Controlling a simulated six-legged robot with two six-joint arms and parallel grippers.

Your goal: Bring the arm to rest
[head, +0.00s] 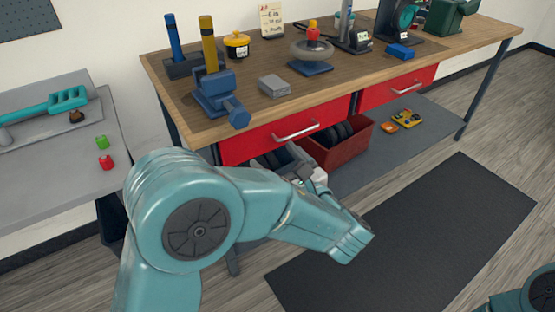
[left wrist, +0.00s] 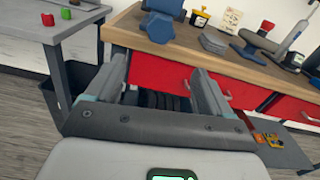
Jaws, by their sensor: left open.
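My left arm, teal with a dark round joint cover (head: 196,228), reaches in from the bottom left of the head view. Its forearm bends right in front of the bench, and the gripper (head: 312,178) is partly hidden behind it. In the left wrist view the left gripper (left wrist: 158,88) has its two fingers spread, with nothing between them. Beyond the fingers are the bench's red drawer front (left wrist: 165,75) and dark tyres below it. Part of my right arm shows at the bottom right corner of the head view; its gripper is out of frame.
A grey side table (head: 60,165) is at left. The dark floor mat (head: 440,230) is clear.

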